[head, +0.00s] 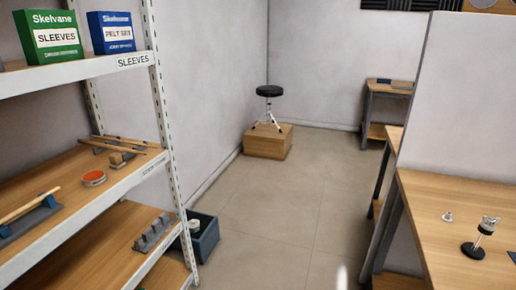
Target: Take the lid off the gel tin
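A small round tin (93,178) with an orange-red top and a pale rim sits on the middle wooden shelf at the left. It looks like the gel tin, but its label is too small to read. Whether the orange-red top is a separate lid cannot be told.
Sticks on dark rests (32,215) lie on both sides of the tin. Boxes stand on the white upper shelf (75,72). A dark bin (206,240) stands on the floor beside the rack. A wooden table (440,225) is at right.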

